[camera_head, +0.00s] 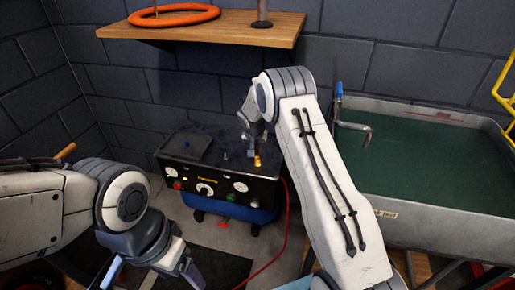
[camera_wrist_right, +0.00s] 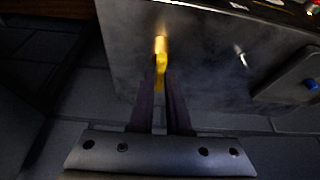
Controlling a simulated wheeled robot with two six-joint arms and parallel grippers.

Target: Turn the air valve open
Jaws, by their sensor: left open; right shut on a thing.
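The air valve (camera_head: 257,161) is a small brass and yellow fitting at the right side of the dark compressor (camera_head: 205,187) top. In the right wrist view, its yellow lever (camera_wrist_right: 161,72) points toward my gripper, below the brass body (camera_wrist_right: 160,44). My right gripper (camera_wrist_right: 161,88) is shut on the yellow lever, with a dark finger on each side. In the head view, my right gripper (camera_head: 255,148) reaches down to the valve, and its wrist partly hides the grip. My left gripper (camera_head: 188,272) is open and empty, low in front of the compressor, well apart from it.
A red hose (camera_head: 286,220) runs from the compressor to the floor. A wooden shelf (camera_head: 200,28) with an orange ring (camera_head: 174,15) hangs above. A green-lined basin (camera_head: 440,150) with a blue-handled tap (camera_head: 340,92) stands right of my right arm.

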